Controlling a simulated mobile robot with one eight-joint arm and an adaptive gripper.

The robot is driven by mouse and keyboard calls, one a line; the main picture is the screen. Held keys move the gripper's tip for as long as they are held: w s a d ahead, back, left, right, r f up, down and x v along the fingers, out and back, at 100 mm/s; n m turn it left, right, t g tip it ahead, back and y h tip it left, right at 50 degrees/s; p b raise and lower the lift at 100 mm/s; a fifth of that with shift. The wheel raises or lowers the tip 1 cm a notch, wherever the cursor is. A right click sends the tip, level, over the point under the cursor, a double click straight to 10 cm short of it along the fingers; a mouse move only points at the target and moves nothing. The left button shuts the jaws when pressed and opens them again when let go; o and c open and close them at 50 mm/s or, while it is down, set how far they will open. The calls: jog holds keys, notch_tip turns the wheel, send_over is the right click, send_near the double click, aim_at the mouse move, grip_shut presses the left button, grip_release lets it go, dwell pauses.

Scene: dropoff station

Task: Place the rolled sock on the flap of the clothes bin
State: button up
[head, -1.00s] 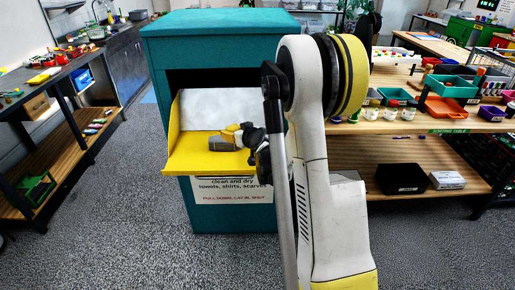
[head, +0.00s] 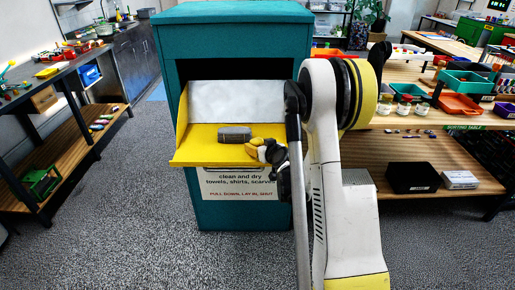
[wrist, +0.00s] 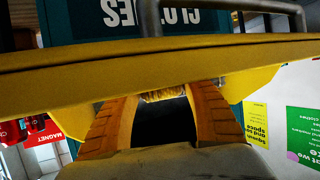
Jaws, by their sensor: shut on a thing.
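The clothes bin (head: 240,212) is a teal box with its yellow flap (head: 200,158) folded down in front. The rolled sock (head: 235,133), a small grey roll, lies on the flap, left of my gripper and apparently apart from it. My gripper (head: 259,147) is at the right part of the flap's front edge. In the wrist view, its orange fingers (wrist: 164,100) reach to the yellow flap (wrist: 60,95), with a narrow ribbed strip between the tips. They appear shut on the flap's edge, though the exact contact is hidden.
A shelf table (head: 400,120) with jars and coloured trays stands at the right. A workbench with a lower shelf (head: 80,145) stands at the left. The speckled floor (head: 110,240) in front is clear. In the wrist view, a grey bar (wrist: 228,8) crosses the top.

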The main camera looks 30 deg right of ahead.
jog(key=shift+r, duration=0.1)
jog(key=shift+f, duration=0.2)
jog(key=o, duration=1.1)
jog(key=shift+r, duration=0.1)
